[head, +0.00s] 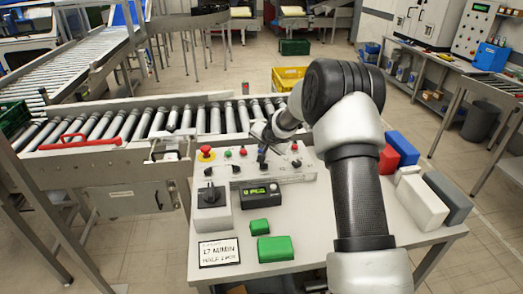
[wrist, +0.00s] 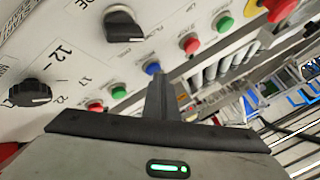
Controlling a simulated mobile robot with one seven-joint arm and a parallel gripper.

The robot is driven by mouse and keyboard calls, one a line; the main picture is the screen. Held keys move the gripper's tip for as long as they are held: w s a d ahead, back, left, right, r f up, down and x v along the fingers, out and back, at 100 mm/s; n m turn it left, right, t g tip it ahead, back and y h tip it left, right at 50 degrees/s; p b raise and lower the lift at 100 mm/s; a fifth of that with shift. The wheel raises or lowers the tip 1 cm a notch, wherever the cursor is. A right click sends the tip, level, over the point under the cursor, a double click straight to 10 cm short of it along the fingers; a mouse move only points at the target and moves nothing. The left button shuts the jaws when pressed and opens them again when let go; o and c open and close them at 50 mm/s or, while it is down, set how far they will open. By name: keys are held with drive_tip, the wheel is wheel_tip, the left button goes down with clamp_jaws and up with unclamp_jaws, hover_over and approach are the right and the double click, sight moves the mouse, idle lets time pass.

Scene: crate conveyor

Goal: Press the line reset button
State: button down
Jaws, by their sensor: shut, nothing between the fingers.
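The control panel (head: 290,173) lies on the table, with several coloured buttons and black knobs. My gripper (head: 262,162) is over the panel, shut and empty, its fingers pointing down at it. In the wrist view the closed fingertips (wrist: 160,78) are right by a blue button (wrist: 152,68); I cannot tell whether they touch it. A green button (wrist: 118,91) and a red button (wrist: 95,107) sit on one side of it, another red button (wrist: 190,43) and green button (wrist: 223,22) on the other. The labels are too blurred to tell which is line reset.
A red emergency stop (head: 206,153) on yellow stands at the panel's left end. A black rotary knob (wrist: 122,25) is close to the fingers. A display box (head: 261,194), green blocks (head: 276,248) and a sign (head: 219,252) lie in front. The roller conveyor (head: 130,124) runs behind.

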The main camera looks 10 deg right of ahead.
drive_tip(key=shift+r+p, duration=0.75)
drive_tip(key=shift+p, duration=0.05)
wheel_tip(320, 180, up, 5)
drive_tip(key=p, duration=0.5)
idle(0.6)
